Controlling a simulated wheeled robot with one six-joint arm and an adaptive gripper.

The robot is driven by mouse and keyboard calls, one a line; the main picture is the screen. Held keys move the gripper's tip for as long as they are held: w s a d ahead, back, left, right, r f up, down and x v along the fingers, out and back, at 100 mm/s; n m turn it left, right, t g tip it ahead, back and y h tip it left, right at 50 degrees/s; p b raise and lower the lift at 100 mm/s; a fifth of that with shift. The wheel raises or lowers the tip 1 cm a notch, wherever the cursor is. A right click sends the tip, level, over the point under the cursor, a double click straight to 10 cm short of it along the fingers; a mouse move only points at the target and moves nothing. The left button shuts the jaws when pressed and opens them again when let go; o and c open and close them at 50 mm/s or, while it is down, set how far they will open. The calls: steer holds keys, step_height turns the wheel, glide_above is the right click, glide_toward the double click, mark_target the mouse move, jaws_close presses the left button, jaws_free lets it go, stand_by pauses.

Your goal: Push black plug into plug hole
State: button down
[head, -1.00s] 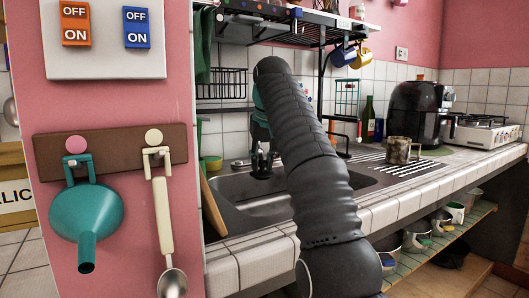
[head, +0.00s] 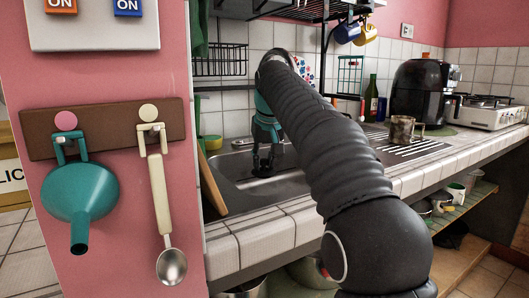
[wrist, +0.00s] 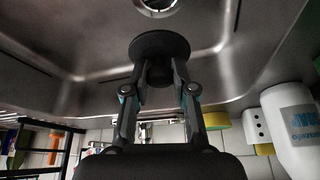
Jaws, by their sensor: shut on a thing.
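The black plug (wrist: 160,46), a round disc with a stem, shows in the wrist view between my fingertips. My gripper (wrist: 159,80) is shut on its stem. The metal plug hole (wrist: 157,6) lies in the sink floor, cut off by the top edge of that view. The plug's disc appears just short of the hole and apart from it. In the head view my gripper (head: 264,160) points down inside the sink (head: 232,193). The plug is hard to tell from the dark fingers there, and the hole is hidden.
The tiled counter edge (head: 260,228) runs in front of the sink. A metal mug (head: 402,131) stands by the drainer. A yellow sponge-like thing (wrist: 216,120) and a white bottle (wrist: 292,130) stand near my gripper in the wrist view. A black rack hangs above.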

steer(key=shift+f, duration=3.9)
step_height(320, 180, down, 2)
steer(key=shift+b, duration=1.1)
steer(key=shift+f, duration=0.3)
steer(key=shift+f, duration=0.25)
steer(key=c, duration=0.9)
jaws_free()
steer(key=shift+o, duration=0.2)
step_height(320, 180, up, 10)
steer(key=shift+w+f, duration=0.1)
